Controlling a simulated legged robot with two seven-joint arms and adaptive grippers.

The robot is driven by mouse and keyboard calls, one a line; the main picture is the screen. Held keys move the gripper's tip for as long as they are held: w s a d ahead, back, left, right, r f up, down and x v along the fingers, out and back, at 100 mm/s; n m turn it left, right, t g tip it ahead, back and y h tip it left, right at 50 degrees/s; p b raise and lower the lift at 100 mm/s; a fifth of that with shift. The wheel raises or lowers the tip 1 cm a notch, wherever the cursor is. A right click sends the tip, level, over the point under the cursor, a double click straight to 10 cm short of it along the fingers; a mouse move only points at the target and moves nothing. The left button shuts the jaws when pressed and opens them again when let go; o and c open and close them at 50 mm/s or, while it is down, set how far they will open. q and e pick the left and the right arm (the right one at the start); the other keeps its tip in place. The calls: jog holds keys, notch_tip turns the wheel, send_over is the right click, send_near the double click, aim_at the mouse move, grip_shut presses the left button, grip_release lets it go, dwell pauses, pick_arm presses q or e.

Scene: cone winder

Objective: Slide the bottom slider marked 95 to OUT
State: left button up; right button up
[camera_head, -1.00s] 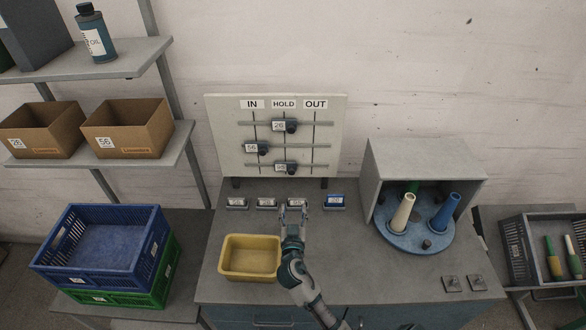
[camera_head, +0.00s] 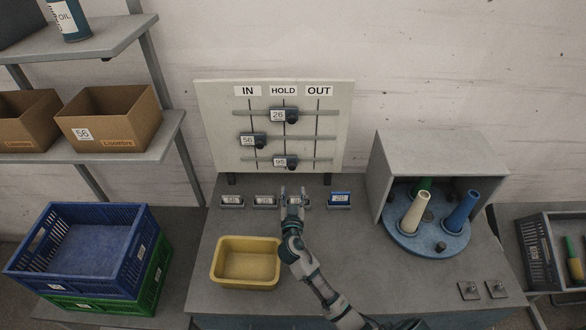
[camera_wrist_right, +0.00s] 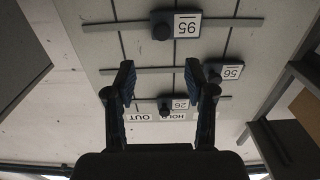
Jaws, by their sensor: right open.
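The slider marked 95 (camera_head: 286,161) is a dark knob with a white tag on the lowest rail of the white board (camera_head: 215,140). It sits in the HOLD column, left of the OUT column (camera_head: 319,91). My right gripper (camera_head: 293,190) is open and empty, just below the board and below the 95 slider. The right wrist view appears upside down: the 95 slider (camera_wrist_right: 187,25) shows beyond the spread fingers (camera_wrist_right: 160,75), apart from them. My left gripper is not in view.
Slider 26 (camera_head: 284,115) is at HOLD and slider 56 (camera_head: 252,140) at IN. Small labelled blocks (camera_head: 232,200) line the bench below the board. A yellow bin (camera_head: 247,283) is left of my arm. A grey housing with a blue turntable (camera_head: 440,240) stands right.

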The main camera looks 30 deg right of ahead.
aim_at(292, 168)
jog(key=p+x, duration=0.1)
jog(key=x, duration=1)
jog(key=shift+w+d, duration=0.15)
jog(key=shift+w, duration=0.2)
grip_shut()
